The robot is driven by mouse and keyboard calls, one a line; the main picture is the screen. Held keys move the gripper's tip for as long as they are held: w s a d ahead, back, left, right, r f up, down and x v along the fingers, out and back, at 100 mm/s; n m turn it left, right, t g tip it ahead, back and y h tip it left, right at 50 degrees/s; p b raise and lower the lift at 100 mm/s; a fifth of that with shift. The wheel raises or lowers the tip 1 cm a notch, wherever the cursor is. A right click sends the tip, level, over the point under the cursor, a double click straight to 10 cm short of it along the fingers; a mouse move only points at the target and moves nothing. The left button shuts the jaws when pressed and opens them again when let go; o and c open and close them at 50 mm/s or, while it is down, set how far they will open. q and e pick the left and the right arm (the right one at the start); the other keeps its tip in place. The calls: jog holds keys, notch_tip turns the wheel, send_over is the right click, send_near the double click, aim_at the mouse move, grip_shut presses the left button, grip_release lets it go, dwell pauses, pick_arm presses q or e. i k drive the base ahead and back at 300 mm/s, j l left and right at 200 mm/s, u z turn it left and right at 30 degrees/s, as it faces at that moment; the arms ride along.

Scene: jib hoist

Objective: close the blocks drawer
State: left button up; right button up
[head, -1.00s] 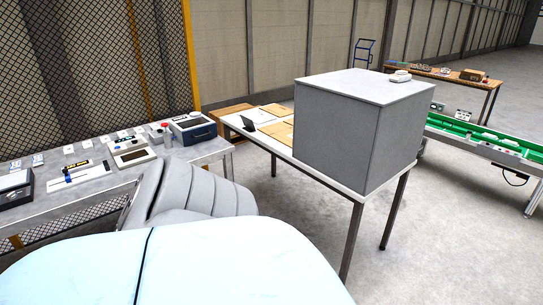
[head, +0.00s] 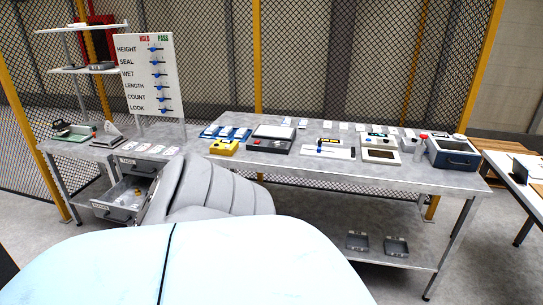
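A drawer unit hangs under the left end of the grey workbench. Its lower drawer (head: 101,208) is pulled out toward me and shows its inside, with a few small yellowish and pale pieces in it. The drawer has a small label and a dark handle on its front. I cannot read the label surely, so I cannot tell if it is the blocks drawer. Above it is an upper drawer front (head: 140,168) with a label and dark handle. A grey ribbed part of mine covers the unit's right side. Neither of my grippers is in view.
The workbench (head: 430,180) carries several devices and a blue case (head: 452,152). A HOLD/PASS board (head: 150,75) stands at the back left. Two metal trays (head: 358,242) sit on the lower shelf. Mesh fencing closes the back. Floor shows left of the drawer.

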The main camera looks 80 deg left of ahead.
aim_at(105, 208)
jog(key=u, duration=3.6)
jog(key=i+u, duration=0.2)
jog(key=i+j+z, duration=0.1)
jog(key=i, duration=0.3)
jog(key=i+j+z, duration=0.1)
jog(key=i, duration=0.3)
jog(key=i+j+z, duration=0.1)
jog(key=i, duration=0.3)
jog(key=i+l, duration=0.25)
jog(key=i, duration=0.15)
jog(key=i+l, duration=0.25)
jog(key=i, duration=0.15)
